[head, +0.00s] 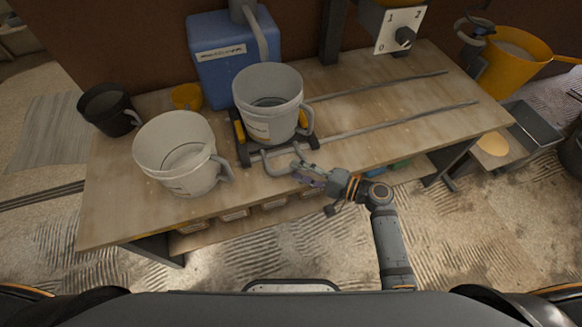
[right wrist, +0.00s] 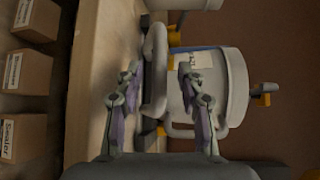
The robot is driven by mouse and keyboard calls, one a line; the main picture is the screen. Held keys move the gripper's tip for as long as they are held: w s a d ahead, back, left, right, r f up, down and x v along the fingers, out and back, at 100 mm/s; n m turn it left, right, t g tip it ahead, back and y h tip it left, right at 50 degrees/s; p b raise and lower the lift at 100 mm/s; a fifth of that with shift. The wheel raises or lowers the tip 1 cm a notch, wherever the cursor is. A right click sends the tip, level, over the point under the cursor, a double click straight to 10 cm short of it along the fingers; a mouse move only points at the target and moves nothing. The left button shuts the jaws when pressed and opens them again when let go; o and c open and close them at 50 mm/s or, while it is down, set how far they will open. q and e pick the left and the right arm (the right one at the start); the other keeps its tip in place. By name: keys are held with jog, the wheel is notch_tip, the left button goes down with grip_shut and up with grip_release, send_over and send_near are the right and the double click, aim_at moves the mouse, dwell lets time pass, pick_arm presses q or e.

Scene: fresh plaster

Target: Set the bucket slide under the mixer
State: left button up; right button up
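The bucket slide (head: 243,149) is a dark low carriage with yellow clips on the wooden bench. A white bucket (head: 268,97) stands upright on it. A grey bar handle (head: 270,165) sticks out at its front; it also shows in the right wrist view (right wrist: 156,75). My right gripper (head: 303,172) is at the handle's right end. In the right wrist view, its fingers (right wrist: 160,88) are spread on either side of the handle, with gaps visible. The mixer's control box (head: 398,28), with a dial marked 0, 1, 2, is at the back right. My left gripper is out of view.
Two metal rails (head: 390,120) run from the slide toward the right, clear of objects. A second white bucket (head: 180,150) stands left of the slide. A blue container (head: 232,55) stands behind. Labelled boxes (right wrist: 22,135) sit below the bench.

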aim_at(291, 169)
jog(key=shift+x, duration=1.6)
grip_shut()
